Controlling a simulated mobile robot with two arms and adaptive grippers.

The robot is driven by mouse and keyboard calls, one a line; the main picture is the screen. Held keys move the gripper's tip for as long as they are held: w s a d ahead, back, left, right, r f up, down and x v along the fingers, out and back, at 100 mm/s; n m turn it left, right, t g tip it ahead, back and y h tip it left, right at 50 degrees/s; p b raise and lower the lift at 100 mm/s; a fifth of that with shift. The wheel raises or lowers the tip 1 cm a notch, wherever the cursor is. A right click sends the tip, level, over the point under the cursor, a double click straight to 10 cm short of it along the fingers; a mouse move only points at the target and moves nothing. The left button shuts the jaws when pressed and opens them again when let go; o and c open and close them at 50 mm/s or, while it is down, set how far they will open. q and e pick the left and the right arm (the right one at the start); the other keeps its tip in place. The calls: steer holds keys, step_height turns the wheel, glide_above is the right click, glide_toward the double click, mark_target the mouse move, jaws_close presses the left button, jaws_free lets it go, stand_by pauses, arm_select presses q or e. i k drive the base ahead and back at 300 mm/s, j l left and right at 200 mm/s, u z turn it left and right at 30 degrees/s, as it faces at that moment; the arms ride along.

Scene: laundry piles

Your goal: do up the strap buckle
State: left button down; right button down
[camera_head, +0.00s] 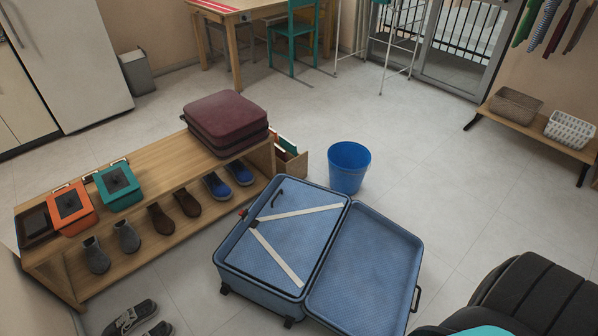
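An open blue suitcase (232,238) lies on the floor at the bottom middle. Its lid (362,270) is folded out to the right and looks empty. Two pale straps lie over the left half. The upper strap (300,212) runs from the right side to the left. The lower strap (275,256) slants down to the right. Their left ends come close together near the suitcase's left edge. The buckle parts are too small to make out, and I cannot tell whether they are joined. Neither of my grippers is in view.
A wooden bench (150,185) with shoes and boxes stands left of the suitcase, a maroon case (226,122) on its far end. A blue bucket (348,168) stands behind the suitcase. Dark ribbed padding (540,300) fills the bottom right corner. Floor right of the bucket is clear.

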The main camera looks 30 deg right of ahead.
mark_target(244, 214)
steer(key=i+j+z, duration=0.15)
steer(key=i+z, duration=0.3)
steer(key=i+j+z, duration=0.2)
steer(key=z, duration=0.3)
steer(key=i+j+z, duration=0.2)
steer(key=j+z, duration=0.25)
steer(key=i+j+z, duration=0.15)
steer(key=j+z, duration=0.3)
steer(key=i+j+z, duration=0.1)
steer(key=j, duration=0.35)
steer(key=i+z, duration=0.05)
